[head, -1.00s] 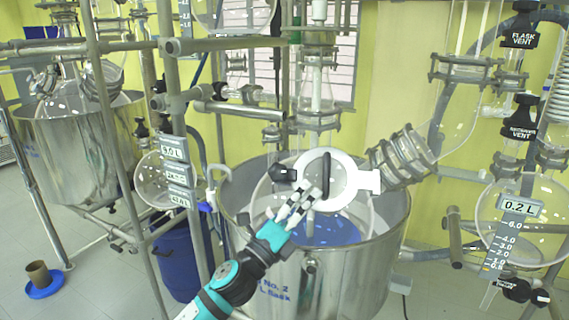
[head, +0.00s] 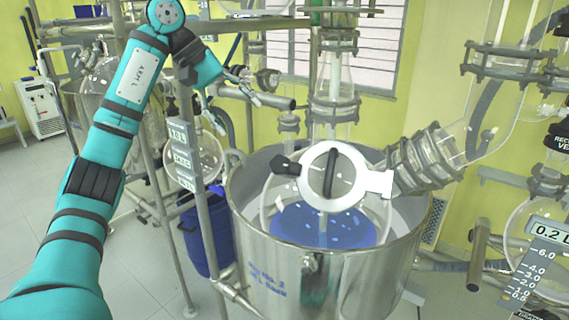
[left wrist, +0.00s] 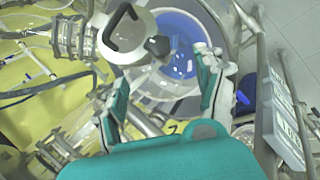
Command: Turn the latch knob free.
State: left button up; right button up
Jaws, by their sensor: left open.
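The latch knob (head: 285,166) is black and sticks out from the left edge of a white round lid (head: 362,180) with a black bar handle (head: 329,173). In the left wrist view the knob (left wrist: 158,46) is just beyond the fingers, beside the white lid (left wrist: 120,50). My left gripper (head: 256,88) is up and to the left of the knob in the head view, apart from it. Its fingers (left wrist: 162,68) are spread in the left wrist view, with nothing between them. My right gripper is not in view.
The lid sits over a steel vessel (head: 275,255) with a blue patch inside. Glass tubing with clamps (head: 425,160) rises at the right. A metal post and horizontal pipe (head: 225,91) stand close to my left gripper. A blue drum (head: 207,235) is at lower left.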

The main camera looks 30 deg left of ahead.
pick_arm(q)
send_near(279, 165)
jog(key=p+x, duration=0.3)
jog(key=x, duration=0.6)
jog(key=shift+w+d+p, duration=0.1)
jog(key=shift+w+p, duration=0.05)
jog(key=shift+p, duration=0.2)
jog(key=shift+w+d+f, duration=0.1)
jog(key=shift+w+f, duration=0.05)
jog(key=shift+f, duration=0.25)
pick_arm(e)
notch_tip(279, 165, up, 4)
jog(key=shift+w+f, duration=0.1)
pick_arm(q)
jog(key=shift+c, duration=0.2)
